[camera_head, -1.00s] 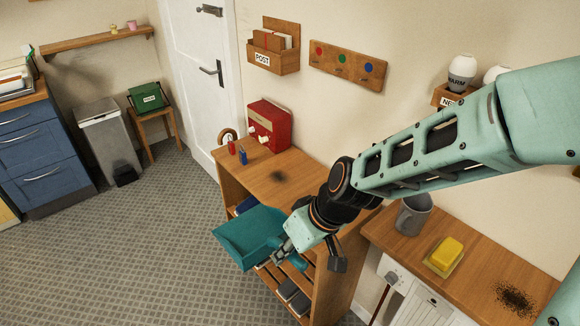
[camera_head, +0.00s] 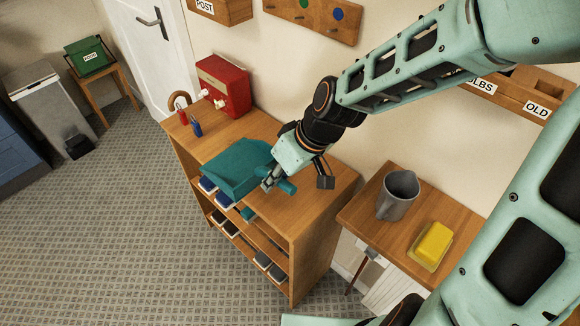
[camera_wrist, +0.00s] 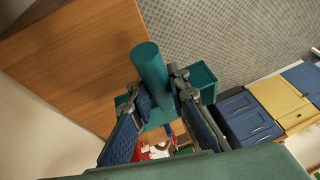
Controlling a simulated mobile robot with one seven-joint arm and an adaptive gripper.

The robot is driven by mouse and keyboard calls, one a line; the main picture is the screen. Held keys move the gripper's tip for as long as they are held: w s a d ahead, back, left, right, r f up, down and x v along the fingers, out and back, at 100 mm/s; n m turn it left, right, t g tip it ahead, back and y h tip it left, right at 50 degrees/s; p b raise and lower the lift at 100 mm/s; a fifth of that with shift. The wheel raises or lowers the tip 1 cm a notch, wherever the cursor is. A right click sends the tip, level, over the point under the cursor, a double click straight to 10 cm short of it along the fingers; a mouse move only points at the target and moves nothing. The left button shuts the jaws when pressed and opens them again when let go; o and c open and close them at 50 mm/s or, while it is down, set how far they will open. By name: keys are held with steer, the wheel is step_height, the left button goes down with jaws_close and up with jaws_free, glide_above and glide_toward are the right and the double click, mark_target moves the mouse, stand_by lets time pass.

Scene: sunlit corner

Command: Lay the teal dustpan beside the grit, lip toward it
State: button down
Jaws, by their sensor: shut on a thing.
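The teal dustpan (camera_head: 232,170) hangs in my gripper (camera_head: 268,180), over the front part of the wooden shoe cabinet's top (camera_head: 322,192). Its pan points left and its handle sticks out to the right. In the wrist view, my gripper (camera_wrist: 160,98) is shut on the teal handle (camera_wrist: 149,62), with a finger on each side. No grit shows now; a dark patch seen earlier on the cabinet top falls behind the dustpan. I cannot tell whether the dustpan touches the top.
A red box (camera_head: 223,85) and small red and blue items (camera_head: 196,128) stand at the cabinet's far end. To the right, a lower counter holds a grey jug (camera_head: 398,195) and a yellow block (camera_head: 433,243).

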steer(key=w+d+f, duration=0.3)
steer(key=d+f, duration=0.1)
steer(key=w+d+f+b, duration=0.1)
steer(key=w+d+f, duration=0.3)
steer(key=shift+w+f, duration=0.1)
steer(key=shift+f, duration=0.1)
steer(key=shift+w+d+f, duration=0.1)
steer(key=shift+f, duration=1.55)
steer(key=shift+f, duration=0.15)
steer(key=c, duration=1.8)
jaws_free()
steer(key=shift+c, duration=0.2)
